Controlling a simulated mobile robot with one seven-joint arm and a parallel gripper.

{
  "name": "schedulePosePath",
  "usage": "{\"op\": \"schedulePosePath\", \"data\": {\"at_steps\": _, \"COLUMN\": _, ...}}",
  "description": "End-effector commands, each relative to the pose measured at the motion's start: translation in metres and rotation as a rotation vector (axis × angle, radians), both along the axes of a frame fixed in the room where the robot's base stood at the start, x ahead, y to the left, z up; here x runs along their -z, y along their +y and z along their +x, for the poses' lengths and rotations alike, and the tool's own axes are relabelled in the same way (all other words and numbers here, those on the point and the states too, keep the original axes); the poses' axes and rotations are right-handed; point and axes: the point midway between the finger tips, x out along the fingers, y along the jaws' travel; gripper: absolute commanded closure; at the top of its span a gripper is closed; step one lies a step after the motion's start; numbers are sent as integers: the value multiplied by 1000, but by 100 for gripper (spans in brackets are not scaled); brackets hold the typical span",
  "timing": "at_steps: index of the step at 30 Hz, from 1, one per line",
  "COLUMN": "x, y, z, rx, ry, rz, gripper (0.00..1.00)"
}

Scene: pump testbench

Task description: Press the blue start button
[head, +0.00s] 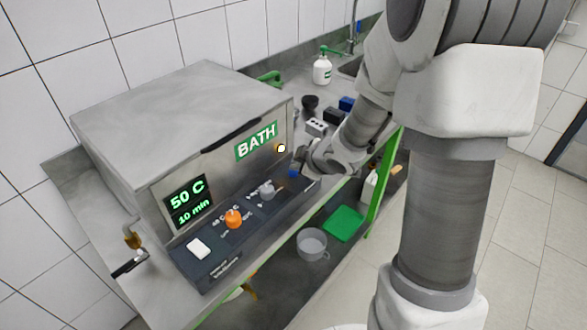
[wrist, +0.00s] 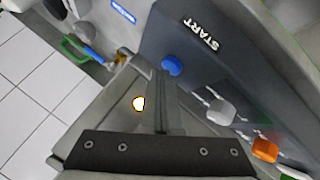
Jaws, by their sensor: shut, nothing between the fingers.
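The blue start button (wrist: 172,65) is a round knob on the dark control panel (wrist: 190,88), beside the white START label (wrist: 200,33). In the head view the blue button (head: 293,173) shows at the right end of the panel, partly covered by my gripper (head: 304,167). In the wrist view the fingers of my gripper (wrist: 160,80) are together with nothing between them. Their tips appear just below and left of the blue button in that picture. I cannot tell whether they touch it.
A grey switch (head: 266,190), an orange knob (head: 234,219) and a white rocker (head: 198,248) sit along the same panel. The steel BATH housing (head: 180,130) rises behind it, with a green display (head: 188,202). Bench items, including a white bottle (head: 322,70), stand beyond my arm.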

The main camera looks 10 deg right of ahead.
Motion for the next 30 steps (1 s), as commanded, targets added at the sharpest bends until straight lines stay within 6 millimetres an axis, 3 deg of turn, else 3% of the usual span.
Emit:
{"op": "schedulePosePath", "data": {"at_steps": 5, "x": -13, "y": 0, "z": 0, "rx": 0, "ry": 1, "rz": 0, "gripper": 100}}
{"op": "schedulePosePath", "data": {"at_steps": 17, "x": -14, "y": 0, "z": 0, "rx": 0, "ry": 0, "rz": 0, "gripper": 100}}
{"op": "schedulePosePath", "data": {"at_steps": 30, "x": -56, "y": 0, "z": 0, "rx": 0, "ry": 0, "rz": 0, "gripper": 100}}
